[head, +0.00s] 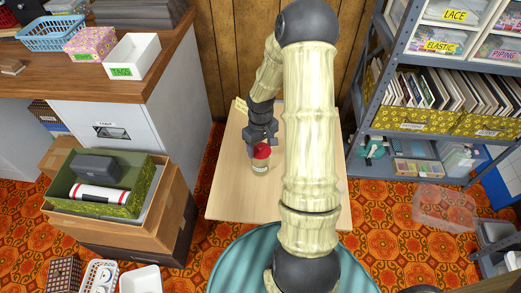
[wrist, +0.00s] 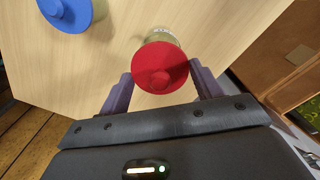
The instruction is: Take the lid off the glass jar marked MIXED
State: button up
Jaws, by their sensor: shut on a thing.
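A small glass jar (head: 260,168) with a red lid (head: 262,152) stands on the pale wooden table (head: 230,195). Its label is too small to read in the head view. In the wrist view the red lid (wrist: 160,68) sits between the two fingers of my gripper (wrist: 161,74), and part of the jar (wrist: 163,36) shows beyond it. My gripper (head: 262,140) is shut on the red lid. The lid still appears to be on the jar. A second jar with a blue lid (wrist: 67,10) stands apart on the table in the wrist view; my arm hides that area in the head view.
A cardboard box with a green tray (head: 145,200) is left of the table. A grey shelf rack (head: 400,45) with labelled bins stands at the right. A desk with a white TAGS bin (head: 130,58) is at the back left. The table's front left is clear.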

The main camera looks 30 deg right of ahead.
aim_at(260, 146)
notch_tip(260, 146, up, 5)
jog(key=shift+r+p, duration=0.1)
jog(key=shift+p, duration=0.6)
jog(key=w+a+f+m, duration=0.1)
jog(key=w+a, duration=0.1)
jog(key=a, duration=0.4)
jog(key=w+a+f+m, duration=0.1)
jog(key=w+a+f, duration=0.1)
jog(key=a, duration=0.5)
jog(key=shift+a+f, duration=0.15)
jog(key=shift+a, duration=0.15)
jog(key=shift+w+d, duration=0.1)
jog(key=shift+w, duration=0.05)
